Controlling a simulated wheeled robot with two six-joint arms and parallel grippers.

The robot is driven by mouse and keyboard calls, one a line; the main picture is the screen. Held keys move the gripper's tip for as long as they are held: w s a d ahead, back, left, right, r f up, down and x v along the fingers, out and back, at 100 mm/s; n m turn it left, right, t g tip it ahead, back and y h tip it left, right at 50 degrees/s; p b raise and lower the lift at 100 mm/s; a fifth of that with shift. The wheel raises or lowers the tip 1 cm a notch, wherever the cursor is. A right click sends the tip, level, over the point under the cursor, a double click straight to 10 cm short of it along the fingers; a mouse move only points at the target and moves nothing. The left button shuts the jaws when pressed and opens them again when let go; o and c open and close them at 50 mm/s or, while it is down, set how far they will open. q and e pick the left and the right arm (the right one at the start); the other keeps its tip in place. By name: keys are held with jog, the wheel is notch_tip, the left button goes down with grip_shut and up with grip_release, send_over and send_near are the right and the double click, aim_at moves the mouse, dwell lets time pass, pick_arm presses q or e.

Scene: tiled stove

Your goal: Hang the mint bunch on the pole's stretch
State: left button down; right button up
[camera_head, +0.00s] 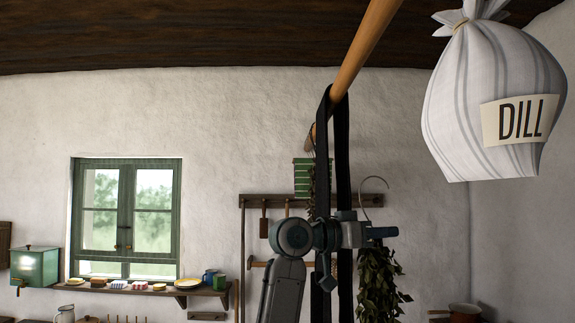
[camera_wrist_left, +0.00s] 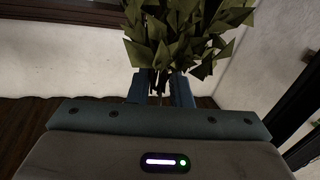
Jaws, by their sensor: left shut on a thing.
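The mint bunch (camera_head: 380,287) is a cluster of dark green leaves hanging leaf-down, with a thin metal hook (camera_head: 374,181) curving up above it. My left gripper (camera_head: 372,233) is shut on the bunch near its top. In the left wrist view the leaves (camera_wrist_left: 185,30) spread beyond the gripper fingers (camera_wrist_left: 161,92), with thin stems between them. The wooden pole (camera_head: 365,45) runs from the top centre down and away toward the back wall. The hook shows lower than the near pole and to its right, apart from it. My right gripper is not in view.
Black straps (camera_head: 343,150) loop over the pole and hang close behind my left wrist. A striped DILL sack (camera_head: 470,110) hangs at the upper right. A wall rack (camera_head: 275,200), a green window (camera_head: 125,215) and a shelf (camera_head: 200,291) are at the back.

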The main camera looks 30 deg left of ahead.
pick_arm(q)
jog(key=s+a+r+g+h+p, duration=0.1)
jog(key=s+a+r, duration=0.2)
jog(key=s+r, duration=0.55)
jog(key=s+a+r+m+p, duration=0.1)
jog(key=s+a+r, duration=0.35)
jog(key=r, duration=0.75)
jog(key=s+a+r+g+h+p, duration=0.1)
jog(key=s+r, duration=0.7)
jog(key=r, duration=0.3)
jog(key=w+d+f, duration=0.1)
jog(key=w+d, duration=0.3)
jog(key=d, duration=0.2)
jog(key=w+d+f+p, duration=0.1)
jog(key=w+d+f, duration=0.1)
jog(key=w+d, duration=0.2)
jog(key=shift+w+d+f, duration=0.25)
jog(key=shift+w+d, duration=0.15)
jog(key=shift+d, duration=1.25)
